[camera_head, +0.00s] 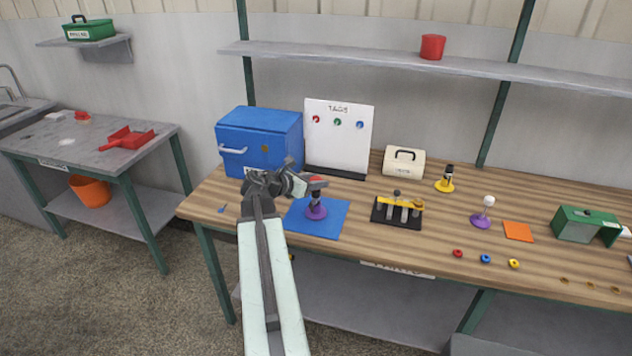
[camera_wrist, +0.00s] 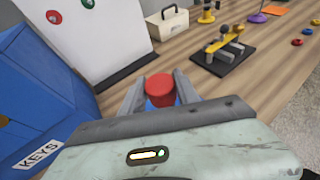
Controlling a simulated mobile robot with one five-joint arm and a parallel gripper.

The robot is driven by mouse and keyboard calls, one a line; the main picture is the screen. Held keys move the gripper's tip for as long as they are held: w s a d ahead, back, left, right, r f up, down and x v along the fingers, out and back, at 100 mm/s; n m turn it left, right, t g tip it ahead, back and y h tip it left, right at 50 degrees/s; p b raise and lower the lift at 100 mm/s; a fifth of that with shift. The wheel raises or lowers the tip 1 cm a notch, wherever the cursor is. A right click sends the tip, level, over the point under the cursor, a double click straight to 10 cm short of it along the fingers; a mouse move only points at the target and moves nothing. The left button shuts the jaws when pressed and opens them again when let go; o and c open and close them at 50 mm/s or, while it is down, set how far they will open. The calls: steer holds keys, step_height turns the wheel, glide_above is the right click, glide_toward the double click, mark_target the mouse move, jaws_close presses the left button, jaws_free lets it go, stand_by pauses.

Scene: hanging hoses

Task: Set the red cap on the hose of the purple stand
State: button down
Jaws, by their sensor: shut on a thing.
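The red cap (camera_head: 317,182) is between the fingers of my gripper (camera_head: 304,184), which is shut on it. In the wrist view the red cap (camera_wrist: 160,91) sits between the two grey fingers (camera_wrist: 160,96). A purple stand (camera_head: 316,212) with a dark upright hose (camera_head: 315,197) stands on the blue mat (camera_head: 330,226). The cap is right at the top of this hose, but I cannot tell whether it is seated. In the wrist view the stand is hidden below the cap. Another purple stand (camera_head: 481,221) with a white top is further right.
A blue keys box (camera_head: 262,140) stands close behind my arm, and a white tags board (camera_head: 338,134) is behind the mat. A black rack (camera_head: 396,214) with a yellow bar is to the right. A yellow stand (camera_head: 445,185) is farther back. Small coloured rings lie along the front.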

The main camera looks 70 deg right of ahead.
steer(key=shift+f+b, duration=1.8)
steer(key=shift+f, duration=0.05)
steer(key=c, duration=0.8)
jaws_free()
steer(key=p+v, duration=0.3)
steer(key=v, duration=0.5)
steer(key=shift+r, duration=0.1)
